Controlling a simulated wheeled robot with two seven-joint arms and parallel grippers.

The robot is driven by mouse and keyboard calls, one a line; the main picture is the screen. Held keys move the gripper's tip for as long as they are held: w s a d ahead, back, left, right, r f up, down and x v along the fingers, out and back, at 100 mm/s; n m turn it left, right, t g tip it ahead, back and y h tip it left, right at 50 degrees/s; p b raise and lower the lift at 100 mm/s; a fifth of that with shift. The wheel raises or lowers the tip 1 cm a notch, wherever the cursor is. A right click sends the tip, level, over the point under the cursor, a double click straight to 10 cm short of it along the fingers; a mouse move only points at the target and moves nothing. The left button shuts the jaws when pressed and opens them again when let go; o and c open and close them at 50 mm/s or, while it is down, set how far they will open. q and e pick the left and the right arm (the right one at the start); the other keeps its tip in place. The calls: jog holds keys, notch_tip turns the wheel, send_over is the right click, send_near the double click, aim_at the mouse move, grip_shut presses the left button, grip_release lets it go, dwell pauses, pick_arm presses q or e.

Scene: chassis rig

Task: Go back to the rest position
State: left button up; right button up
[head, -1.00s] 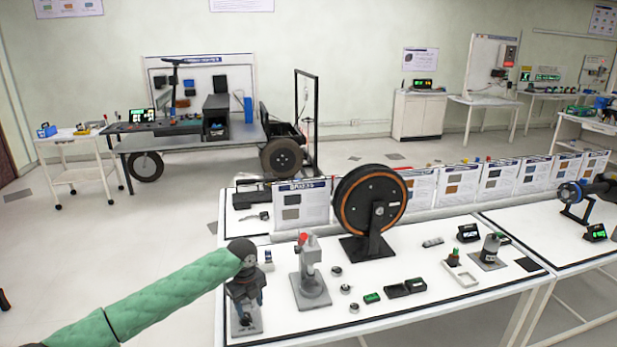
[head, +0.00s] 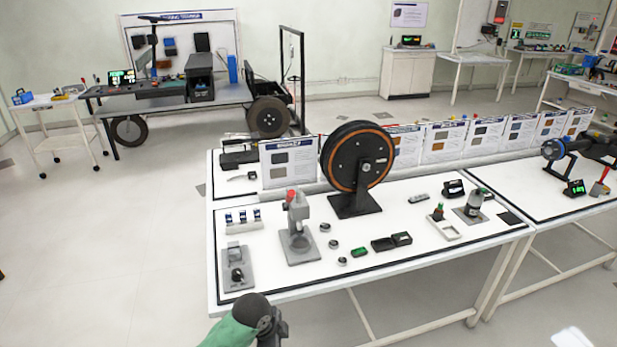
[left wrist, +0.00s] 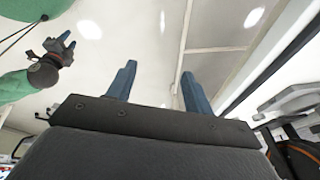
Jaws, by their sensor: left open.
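My left arm, in a green sleeve with a dark wrist, comes in at the bottom of the head view, just off the bench's front left corner. Its gripper there is cut off by the picture edge. In the left wrist view my left gripper (left wrist: 157,84) has its two blue fingers wide apart, with nothing between them. My right gripper (left wrist: 66,42) shows small at the upper left of that view, on a green-sleeved arm; its finger gap is too small to judge. It is not in the head view.
The white bench (head: 330,285) carries a grey press (head: 298,230), a big black wheel with an orange ring (head: 357,168), a grey fixture (head: 237,270) and several small parts. Open floor (head: 110,260) lies left of the bench. A cart (head: 60,118) stands at the back left.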

pick_arm(q)
jog(key=s+a+n+t+y, duration=0.1)
jog(key=s+a+n, duration=0.4)
jog(key=s, duration=0.3)
jog(key=s+a+r+n+y, duration=0.1)
jog(key=s+a+n, duration=0.3)
jog(key=s+n, duration=0.3)
jog(key=s+a+n+t+y, duration=0.1)
jog(key=s+a+n, duration=0.35)
jog(key=s, duration=0.45)
jog(key=s+d+f+g, duration=0.1)
jog(key=s+f, duration=0.1)
jog(key=f, duration=1.8)
jog(key=s+d+f+g, duration=0.1)
jog(key=s+f, duration=0.1)
jog(key=f, duration=1.8)
jog(key=shift+s+d+f+m+g+h, duration=0.25)
jog(key=shift+s+d+m+g+h, duration=0.05)
jog(key=shift+s+d+m, duration=0.1)
